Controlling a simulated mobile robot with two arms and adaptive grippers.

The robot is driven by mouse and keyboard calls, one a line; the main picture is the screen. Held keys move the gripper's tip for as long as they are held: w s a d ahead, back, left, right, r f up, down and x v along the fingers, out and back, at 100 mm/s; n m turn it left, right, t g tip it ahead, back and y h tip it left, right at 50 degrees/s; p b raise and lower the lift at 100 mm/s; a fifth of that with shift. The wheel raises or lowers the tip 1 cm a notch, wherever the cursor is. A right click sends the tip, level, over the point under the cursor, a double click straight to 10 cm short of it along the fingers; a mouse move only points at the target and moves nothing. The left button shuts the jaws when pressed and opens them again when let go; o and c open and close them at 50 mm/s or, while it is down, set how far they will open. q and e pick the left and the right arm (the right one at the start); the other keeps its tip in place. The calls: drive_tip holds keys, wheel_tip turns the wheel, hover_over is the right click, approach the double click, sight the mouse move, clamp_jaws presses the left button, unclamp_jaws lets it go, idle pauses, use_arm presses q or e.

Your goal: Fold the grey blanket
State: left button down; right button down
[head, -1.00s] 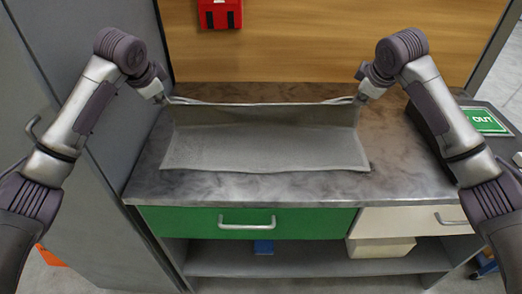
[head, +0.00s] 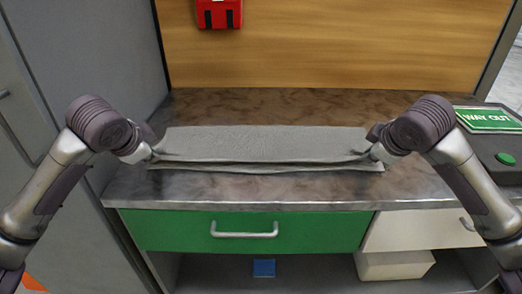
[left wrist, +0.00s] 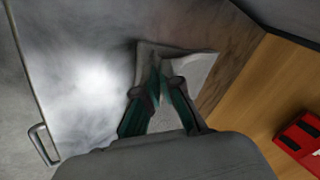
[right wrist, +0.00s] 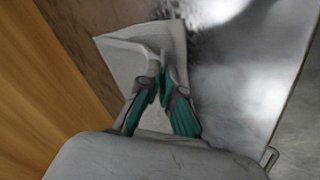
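The grey blanket (head: 265,141) lies folded over on itself as a long flat strip on the metal worktop. Its upper layer reaches almost to the lower layer's front edge, which shows as a thin strip below. My left gripper (head: 152,154) is at the front left corner, and the left wrist view shows its fingertips (left wrist: 158,82) closed on the cloth edge. My right gripper (head: 374,155) is at the front right corner, and the right wrist view shows its fingertips (right wrist: 160,75) closed with cloth pinched between them. The cloth is slightly creased at both corners.
The worktop (head: 250,190) is bare in front of and behind the blanket. A wooden back panel (head: 330,45) with a red box (head: 218,13) rises behind. A green drawer (head: 190,230) is below the worktop.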

use_arm(q)
drive_tip(key=c, duration=1)
unclamp_jaws()
drive_tip(key=shift+c, duration=0.2)
use_arm(e)
drive_tip(key=c, duration=1)
unclamp_jaws()
drive_tip(key=shift+c, duration=0.2)
use_arm(q)
drive_tip(key=v, duration=1)
drive_tip(key=shift+r, duration=0.55)
use_arm(e)
drive_tip(key=v, duration=1.1)
drive_tip(key=shift+w+r, duration=0.2)
drive_tip(key=shift+w, duration=0.2)
use_arm(q)
drive_tip(key=shift+w, duration=0.1)
drive_tip(key=shift+c, duration=0.2)
use_arm(e)
drive_tip(key=shift+c, duration=0.2)
